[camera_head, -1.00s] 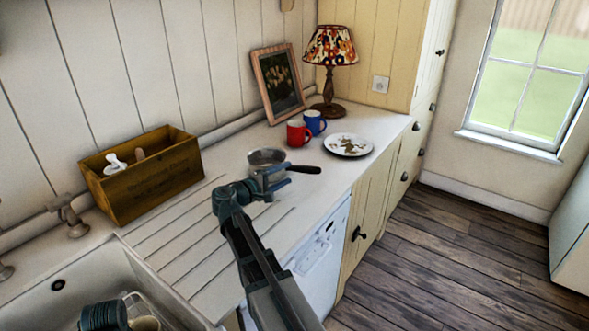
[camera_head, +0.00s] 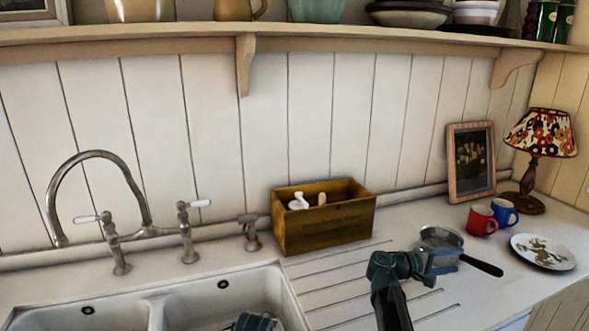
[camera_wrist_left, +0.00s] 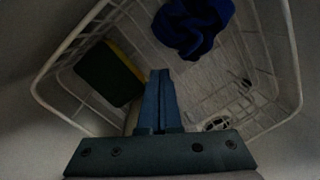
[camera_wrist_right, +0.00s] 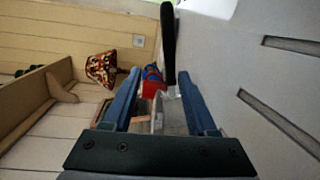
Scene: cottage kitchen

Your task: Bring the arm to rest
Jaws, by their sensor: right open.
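My right gripper (camera_head: 444,262) is open over the draining side of the counter, close in front of a metal saucepan (camera_head: 440,238) with a black handle (camera_head: 482,265). In the right wrist view its fingers (camera_wrist_right: 159,82) are spread, with part of the saucepan (camera_wrist_right: 172,118) showing between and beyond them. I cannot tell whether they touch it. My left gripper (camera_wrist_left: 155,100) shows in the left wrist view with its fingers together and nothing visible between them. It is over a white wire basket (camera_wrist_left: 68,112) holding a dark blue cloth (camera_wrist_left: 192,28) and a green and yellow sponge (camera_wrist_left: 108,75).
A wooden box (camera_head: 325,225) stands against the wall. A red mug (camera_head: 481,221), a blue mug (camera_head: 505,212), a plate (camera_head: 542,251), a framed picture (camera_head: 470,163) and a lamp (camera_head: 536,145) are right. The sink (camera_head: 225,300) and tap (camera_head: 90,165) are left. A shelf (camera_head: 180,37) runs above.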

